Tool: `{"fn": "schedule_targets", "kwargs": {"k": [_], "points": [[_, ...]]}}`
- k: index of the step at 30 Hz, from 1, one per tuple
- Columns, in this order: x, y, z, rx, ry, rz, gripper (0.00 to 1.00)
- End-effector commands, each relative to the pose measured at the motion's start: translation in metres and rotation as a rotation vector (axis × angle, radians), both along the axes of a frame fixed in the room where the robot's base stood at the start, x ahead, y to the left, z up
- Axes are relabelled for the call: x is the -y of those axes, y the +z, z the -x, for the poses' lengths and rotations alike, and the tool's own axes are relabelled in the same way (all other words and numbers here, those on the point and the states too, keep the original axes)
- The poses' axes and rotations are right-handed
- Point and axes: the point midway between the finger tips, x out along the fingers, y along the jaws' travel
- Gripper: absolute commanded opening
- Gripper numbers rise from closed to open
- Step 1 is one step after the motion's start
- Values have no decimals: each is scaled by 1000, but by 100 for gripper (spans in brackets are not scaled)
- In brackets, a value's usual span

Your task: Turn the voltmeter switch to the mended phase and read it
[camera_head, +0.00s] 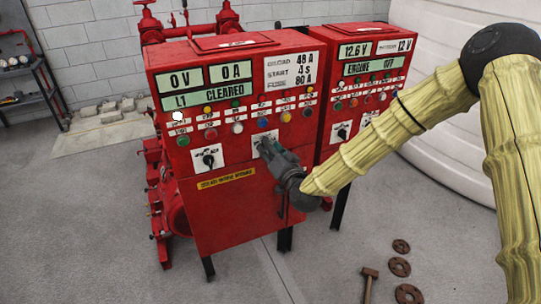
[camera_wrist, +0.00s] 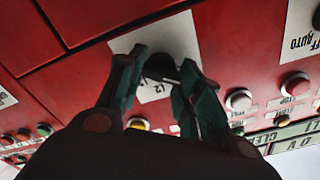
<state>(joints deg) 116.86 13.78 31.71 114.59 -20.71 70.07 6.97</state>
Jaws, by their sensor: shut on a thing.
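The voltmeter switch is a dark knob (camera_wrist: 160,67) on a white label plate (camera_wrist: 174,32), low on the left red cabinet's front. The wrist view is upside down, and "L2" seems to show on the plate. My gripper (camera_head: 266,145) reaches the plate from the right and is shut on the knob, one finger on each side. It covers most of the knob in the head view, so the pointer's position cannot be told. The voltmeter display (camera_head: 180,80) reads 0 V. The strip below it (camera_head: 204,98) reads "L1 CLEARED".
An ammeter display (camera_head: 230,71) reads 0 A. A second knob (camera_head: 208,159), on an OFF/AUTO plate, sits left of my gripper. Lamps and buttons (camera_head: 237,128) line the panel above. Another red cabinet (camera_head: 369,95) stands close right. A hammer (camera_head: 369,278) and rusty discs (camera_head: 400,267) lie on the floor.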

Motion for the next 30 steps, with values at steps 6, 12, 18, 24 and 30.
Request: {"fn": "schedule_targets", "kwargs": {"k": [6,12,18,24,30], "points": [[2,-6,-1,-84,-3,-167,12],[3,-6,-1,-156,-3,-303,12],[3,-5,-1,-210,-3,-405,12],[3,-4,-1,-242,-1,-464,12],[3,-3,-1,-254,-2,-485,12]]}}
